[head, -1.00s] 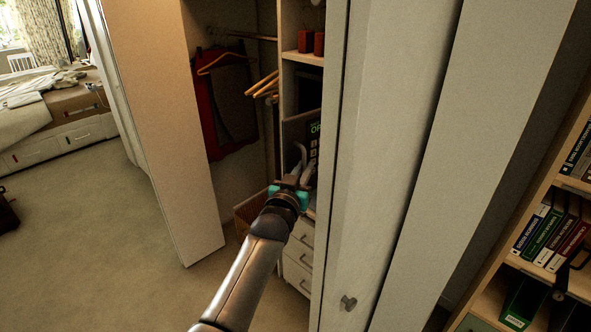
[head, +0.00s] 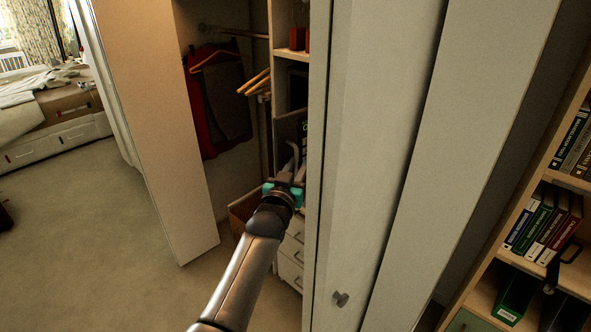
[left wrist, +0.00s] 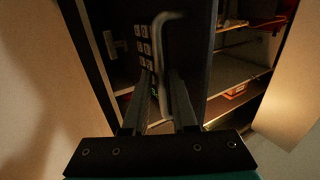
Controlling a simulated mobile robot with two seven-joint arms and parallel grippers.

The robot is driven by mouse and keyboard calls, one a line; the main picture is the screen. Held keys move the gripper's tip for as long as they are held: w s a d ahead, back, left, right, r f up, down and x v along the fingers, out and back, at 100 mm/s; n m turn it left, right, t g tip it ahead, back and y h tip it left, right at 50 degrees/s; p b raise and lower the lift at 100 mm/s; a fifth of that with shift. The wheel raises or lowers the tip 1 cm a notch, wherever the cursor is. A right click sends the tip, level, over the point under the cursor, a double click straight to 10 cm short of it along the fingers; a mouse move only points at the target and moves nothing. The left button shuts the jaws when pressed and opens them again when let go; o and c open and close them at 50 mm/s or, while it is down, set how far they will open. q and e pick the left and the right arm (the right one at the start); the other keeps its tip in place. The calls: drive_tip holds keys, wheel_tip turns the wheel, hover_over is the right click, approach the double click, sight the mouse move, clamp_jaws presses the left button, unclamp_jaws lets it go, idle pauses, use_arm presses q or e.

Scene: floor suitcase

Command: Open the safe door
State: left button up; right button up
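In the left wrist view, a dark panel, apparently the safe door (left wrist: 190,42), carries a light keypad (left wrist: 145,48) and a grey bar handle (left wrist: 164,65). My left gripper (left wrist: 162,82) has one finger on each side of the handle. Whether both fingers press on it is not clear. In the head view my left gripper (head: 291,176) is inside the wardrobe beside the grey handle (head: 296,152). The safe is mostly hidden behind the wardrobe's front panel, and I cannot tell how far its door stands open. My right gripper is not in view.
A tall white wardrobe panel (head: 375,130) stands close to the right of my arm. Another open panel (head: 150,130) stands to the left. White drawers (head: 291,255) are below the gripper. A bookshelf (head: 490,275) is at far right. Carpet (head: 90,230) is clear at left.

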use_arm(q)
drive_tip(key=shift+s+a, duration=0.1)
drive_tip(key=shift+s+a+f, duration=0.15)
drive_tip(key=shift+s+a, duration=0.05)
drive_tip(key=shift+s, duration=0.35)
drive_tip(key=p+v, duration=0.1)
drive_tip(key=v, duration=1.2)
drive_tip(key=shift+s, duration=0.4)
